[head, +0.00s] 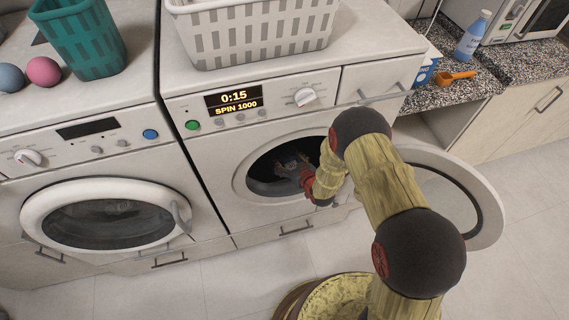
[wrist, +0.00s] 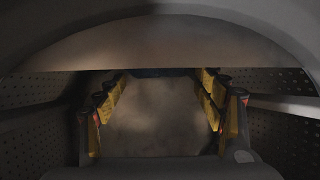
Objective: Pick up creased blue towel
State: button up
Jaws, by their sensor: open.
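My gripper (head: 289,167) reaches through the open door of the right-hand washing machine (head: 255,205) into its dark drum. In the wrist view my gripper (wrist: 162,85) shows its yellow-padded fingers spread wide on the left and right, with nothing clearly held between them. A thin dark, slightly bluish strip (wrist: 160,72) lies beyond the fingertips; I cannot tell whether it is the creased blue towel. A plain grey-brown surface fills the space between the fingers. No towel is clearly visible in the head view, where my arm and the shadow hide much of the drum.
The open round door (head: 480,205) stands to the right of my arm. The perforated drum wall (wrist: 285,125) surrounds the gripper closely. A second washer (head: 105,215) on the left is shut. A grey basket (head: 250,40) and a teal basket (head: 85,40) stand on top.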

jog(key=shift+x, duration=0.9)
jog(key=shift+c, duration=0.5)
jog(key=c, duration=1.1)
jog(key=shift+c, duration=0.7)
